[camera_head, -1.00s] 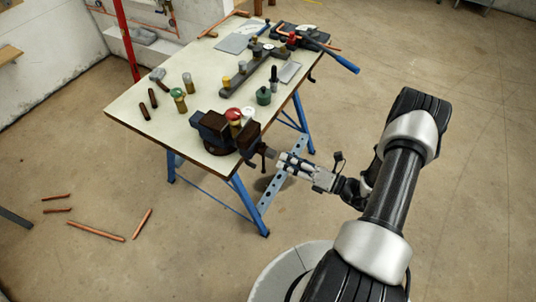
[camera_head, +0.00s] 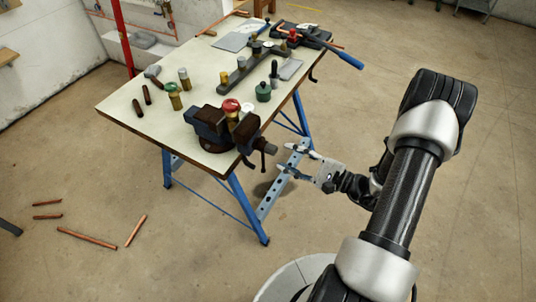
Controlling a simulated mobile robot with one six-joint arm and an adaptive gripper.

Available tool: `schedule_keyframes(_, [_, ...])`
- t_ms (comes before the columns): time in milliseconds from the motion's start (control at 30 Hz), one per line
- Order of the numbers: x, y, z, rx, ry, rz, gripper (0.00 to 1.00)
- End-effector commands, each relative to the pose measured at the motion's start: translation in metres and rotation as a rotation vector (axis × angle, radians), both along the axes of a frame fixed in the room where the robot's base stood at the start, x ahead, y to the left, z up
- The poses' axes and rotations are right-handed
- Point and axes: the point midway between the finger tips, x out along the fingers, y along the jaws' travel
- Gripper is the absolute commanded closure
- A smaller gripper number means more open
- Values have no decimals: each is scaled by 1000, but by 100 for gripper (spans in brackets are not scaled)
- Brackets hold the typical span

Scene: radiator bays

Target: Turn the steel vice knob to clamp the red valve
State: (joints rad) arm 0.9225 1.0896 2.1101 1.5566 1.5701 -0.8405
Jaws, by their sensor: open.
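The dark blue and brown vice (camera_head: 213,128) sits at the near corner of the workbench. Its steel knob (camera_head: 268,148) sticks out over the bench's right edge on a short screw with a handle. The red valve (camera_head: 231,106) stands upright at the vice jaws; I cannot tell whether the jaws touch it. My gripper (camera_head: 284,161) is to the right of the knob and a little below it in the picture. Its two fingers are spread, with nothing between them, and they are apart from the knob.
The workbench (camera_head: 130,112) also holds a green-topped valve (camera_head: 174,95), a dark green pot (camera_head: 263,92), a manifold bar (camera_head: 240,75) and a blue-handled tool (camera_head: 345,60). Copper pipes (camera_head: 87,238) lie on the floor at left.

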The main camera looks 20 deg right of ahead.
Motion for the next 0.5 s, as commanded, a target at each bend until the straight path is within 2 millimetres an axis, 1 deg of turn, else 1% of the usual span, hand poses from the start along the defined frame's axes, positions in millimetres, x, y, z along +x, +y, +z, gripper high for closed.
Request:
schedule_keyframes(33, [0,0,-5,-60,-47,0,58])
schedule_keyframes(100, [0,0,-5,-129,-101,0,58])
schedule_keyframes(200, [0,0,-3,-187,-146,0,58])
schedule_keyframes(500, [0,0,0,-196,-153,0,58])
